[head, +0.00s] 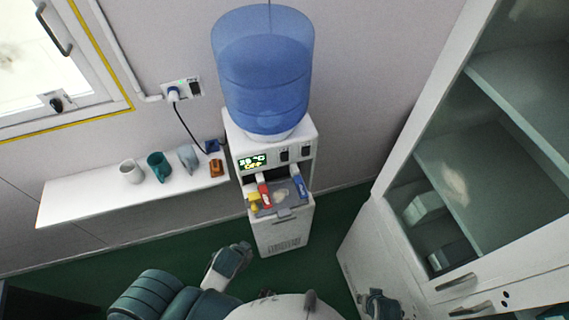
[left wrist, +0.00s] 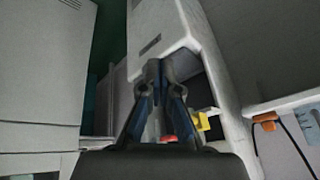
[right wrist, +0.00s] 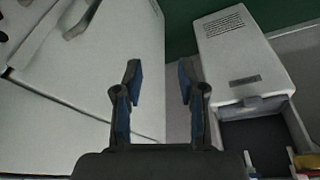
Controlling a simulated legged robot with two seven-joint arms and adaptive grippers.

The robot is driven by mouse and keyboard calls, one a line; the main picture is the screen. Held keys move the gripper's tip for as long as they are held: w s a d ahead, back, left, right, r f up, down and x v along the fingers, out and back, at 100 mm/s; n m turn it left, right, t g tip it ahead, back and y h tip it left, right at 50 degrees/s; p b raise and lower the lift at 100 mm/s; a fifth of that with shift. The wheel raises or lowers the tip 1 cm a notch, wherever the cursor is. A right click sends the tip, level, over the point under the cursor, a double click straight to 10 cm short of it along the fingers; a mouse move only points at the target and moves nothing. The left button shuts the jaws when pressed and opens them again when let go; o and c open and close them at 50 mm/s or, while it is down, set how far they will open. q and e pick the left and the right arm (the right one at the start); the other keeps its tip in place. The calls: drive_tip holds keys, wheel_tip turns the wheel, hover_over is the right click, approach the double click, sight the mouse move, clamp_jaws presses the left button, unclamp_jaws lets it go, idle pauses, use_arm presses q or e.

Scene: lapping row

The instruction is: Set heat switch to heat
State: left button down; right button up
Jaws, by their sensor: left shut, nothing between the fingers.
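The white water dispenser (head: 280,238) stands against the wall with a blue bottle (head: 262,75) on top. Its front panel has a lit green display (head: 252,161), whose lower line seems to read OFF. Two dark rocker switches, a left one (head: 284,155) and a right one (head: 305,152), sit beside it; their labels and positions are too small to read. Below are a red tap (head: 265,195) and a blue tap (head: 301,189). My left gripper (head: 240,252) is shut and empty, low in front of the dispenser, apart from the switches. My right gripper (right wrist: 160,72) is open and empty, near the cabinet.
A yellow item (head: 254,202) is by the red tap. A white shelf (head: 90,205) at left holds a white mug (head: 131,171), a teal mug (head: 159,166) and other small items. A glass-door cabinet (head: 395,215) bounds the right. Green floor (head: 185,250) lies open before the dispenser.

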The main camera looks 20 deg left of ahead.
use_arm(q)
drive_tip(key=w+a+r+m+t+y, duration=0.1)
drive_tip(key=w+a+r+m+t, duration=0.1)
drive_tip(key=w+r+m+t, duration=0.7)
use_arm(e)
drive_tip(key=s+f+g, duration=0.1)
drive_tip(key=s+f, duration=0.1)
drive_tip(key=f, duration=0.8)
drive_tip(key=s+f, duration=0.2)
drive_tip(key=f, duration=0.8)
use_arm(q)
drive_tip(key=w+d+r+m+t+h, duration=0.2)
drive_tip(key=w+d+r+m+h, duration=0.2)
drive_tip(key=w+d+m, duration=0.2)
drive_tip(key=shift+w+m+t+h, duration=0.3)
drive_tip(key=shift+w+m+t, duration=0.1)
drive_tip(key=shift+w+m, duration=0.25)
use_arm(e)
drive_tip(key=s+d+f+g, duration=0.1)
drive_tip(key=s+d+f, duration=0.1)
drive_tip(key=s+f, duration=1.2)
drive_tip(key=s, duration=0.2)
drive_tip(key=shift+s+d, duration=0.3)
drive_tip(key=shift+s, duration=0.1)
use_arm(q)
drive_tip(key=shift+s, duration=0.1)
use_arm(e)
drive_tip(key=shift+f, duration=0.1)
